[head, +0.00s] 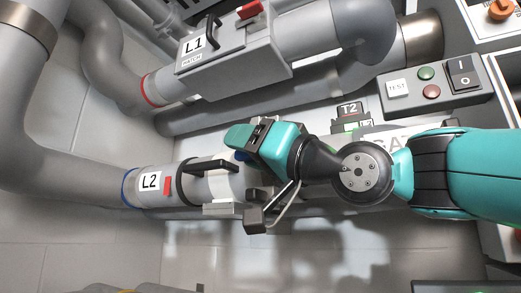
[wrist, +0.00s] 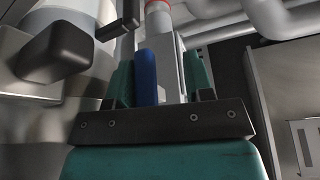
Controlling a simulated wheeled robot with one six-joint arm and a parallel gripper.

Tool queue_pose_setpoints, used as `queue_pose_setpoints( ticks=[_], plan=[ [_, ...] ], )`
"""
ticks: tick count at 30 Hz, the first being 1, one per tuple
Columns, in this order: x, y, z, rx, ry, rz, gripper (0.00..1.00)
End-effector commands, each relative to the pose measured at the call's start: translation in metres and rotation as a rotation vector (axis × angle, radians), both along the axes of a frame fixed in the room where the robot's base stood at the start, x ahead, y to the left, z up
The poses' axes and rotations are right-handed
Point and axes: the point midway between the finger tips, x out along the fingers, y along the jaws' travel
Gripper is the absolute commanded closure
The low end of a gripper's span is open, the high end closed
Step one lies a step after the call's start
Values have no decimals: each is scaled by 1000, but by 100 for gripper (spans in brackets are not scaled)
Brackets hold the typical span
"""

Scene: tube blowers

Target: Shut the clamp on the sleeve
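The L2 pipe (head: 149,181) runs across the lower left of the head view, with a blue ring, a small red tab and a black handle (head: 210,166). A pale sleeve (head: 222,187) lies to the right of that handle, partly under my arm, with grey metal pieces (head: 222,209) below it. I cannot tell how the clamp stands. My gripper (head: 250,137) is above the sleeve's right part. In the wrist view, its teal fingers are apart. A blue upright part (wrist: 146,77) shows between them, closer to the left finger; I cannot tell whether they touch.
The L1 pipe's grey hatch box (head: 235,62), with black and red handles, lies above. A T2 label (head: 348,109) stands right of my gripper. A button panel (head: 430,85) is at the upper right. A dark block (wrist: 55,52) is close at the left of the wrist view.

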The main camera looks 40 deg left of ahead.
Motion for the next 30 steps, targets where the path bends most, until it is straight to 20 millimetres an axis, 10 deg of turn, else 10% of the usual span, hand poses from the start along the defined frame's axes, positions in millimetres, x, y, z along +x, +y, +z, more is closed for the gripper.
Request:
queue_pose_setpoints(
  ticks=[11,30],
  plan=[
    [2,-16,-9,2,-2,-4,53],
    [9,-148,-62,0,-1,-4,53]
  ],
)
